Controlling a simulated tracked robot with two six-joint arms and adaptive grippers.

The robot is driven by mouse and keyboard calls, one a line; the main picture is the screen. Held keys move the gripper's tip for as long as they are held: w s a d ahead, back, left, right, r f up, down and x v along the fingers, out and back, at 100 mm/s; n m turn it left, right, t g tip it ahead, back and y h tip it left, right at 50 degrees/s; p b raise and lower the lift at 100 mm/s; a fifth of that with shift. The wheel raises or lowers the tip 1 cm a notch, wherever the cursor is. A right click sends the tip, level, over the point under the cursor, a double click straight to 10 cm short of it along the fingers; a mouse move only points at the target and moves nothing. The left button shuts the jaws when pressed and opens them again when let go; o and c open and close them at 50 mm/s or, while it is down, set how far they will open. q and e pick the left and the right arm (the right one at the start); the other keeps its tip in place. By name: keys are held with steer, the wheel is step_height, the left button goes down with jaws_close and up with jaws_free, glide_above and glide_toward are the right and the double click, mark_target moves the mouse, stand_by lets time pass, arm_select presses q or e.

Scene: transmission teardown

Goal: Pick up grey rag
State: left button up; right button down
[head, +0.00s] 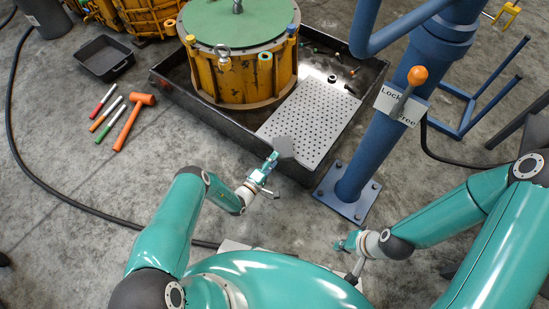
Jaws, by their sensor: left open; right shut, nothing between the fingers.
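A small dark grey piece that looks like the grey rag (284,147) lies at the near edge of the perforated plate, by the tray rim. My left gripper (271,161) is open, with its fingertips right beside the rag's lower left side. I cannot tell whether they touch it. My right gripper (346,243) is shut and empty, low over the floor to the right, apart from the rag.
The black tray (205,114) holds a yellow housing with a green lid (240,65), a perforated plate (312,118) and small loose parts. A blue post (372,150) stands to the right. An orange mallet (132,120), several markers (105,115) and a black bin (103,59) are left.

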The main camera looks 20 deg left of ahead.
arm_select(q)
steer(key=shift+c, duration=0.3)
jaws_close()
steer(key=s+a+r+p, duration=0.2)
steer(key=s+r+p, duration=0.1)
steer(key=s+p, duration=0.3)
steer(key=s+a+r+p, duration=0.2)
steer(key=s+r+p, duration=0.2)
steer(key=s, duration=0.3)
steer(key=shift+a+r+p, duration=0.25)
steer(key=shift+a+p, duration=0.15)
steer(key=shift+p, duration=0.45)
